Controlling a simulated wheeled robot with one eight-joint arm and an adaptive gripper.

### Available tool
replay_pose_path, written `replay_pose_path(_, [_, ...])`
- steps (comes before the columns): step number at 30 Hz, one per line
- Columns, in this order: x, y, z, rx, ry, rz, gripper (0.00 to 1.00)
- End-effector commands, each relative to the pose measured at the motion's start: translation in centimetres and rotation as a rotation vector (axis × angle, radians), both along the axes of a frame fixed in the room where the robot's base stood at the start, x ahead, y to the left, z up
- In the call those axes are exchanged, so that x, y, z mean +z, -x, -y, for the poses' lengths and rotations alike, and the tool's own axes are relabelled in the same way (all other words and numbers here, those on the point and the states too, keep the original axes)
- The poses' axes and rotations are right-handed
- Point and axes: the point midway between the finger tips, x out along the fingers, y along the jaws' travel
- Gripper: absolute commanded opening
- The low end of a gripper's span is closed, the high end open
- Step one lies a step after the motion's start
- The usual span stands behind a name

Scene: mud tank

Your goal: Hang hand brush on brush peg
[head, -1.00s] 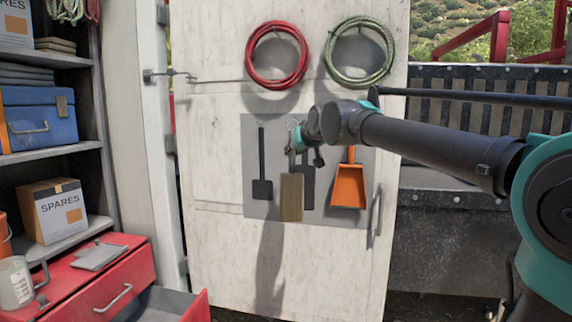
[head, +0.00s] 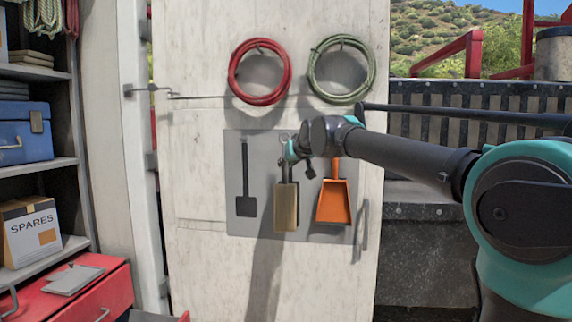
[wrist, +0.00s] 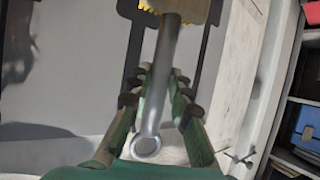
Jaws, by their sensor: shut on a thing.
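The hand brush (head: 286,207) hangs block-down in front of the grey tool board (head: 262,222). Its tan block covers most of a dark brush-shaped outline behind it. My gripper (head: 300,148) is shut on the brush's handle near the top. In the wrist view, the grey handle (wrist: 162,75) runs between the fingers of my gripper (wrist: 158,98) and ends in a metal ring. Yellow bristles show beside the block at the top. The brush peg cannot be made out; my gripper and the brush's top cover that area. I cannot tell whether ring and peg touch.
An orange dustpan (head: 334,202) hangs close to the right of the brush. A dark outline (head: 245,190) shows on the board's left. A red coil (head: 235,75) and a green coil (head: 314,75) hang above. A door handle (head: 364,225) is at lower right.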

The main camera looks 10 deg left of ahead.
Motion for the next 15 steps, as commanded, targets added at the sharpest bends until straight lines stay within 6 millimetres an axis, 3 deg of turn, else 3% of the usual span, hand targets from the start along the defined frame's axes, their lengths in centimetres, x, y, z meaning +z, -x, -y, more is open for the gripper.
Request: replay_pose_path(15, [-0.3,-2.9,0.2,0.000,-0.001,0.000,0.00])
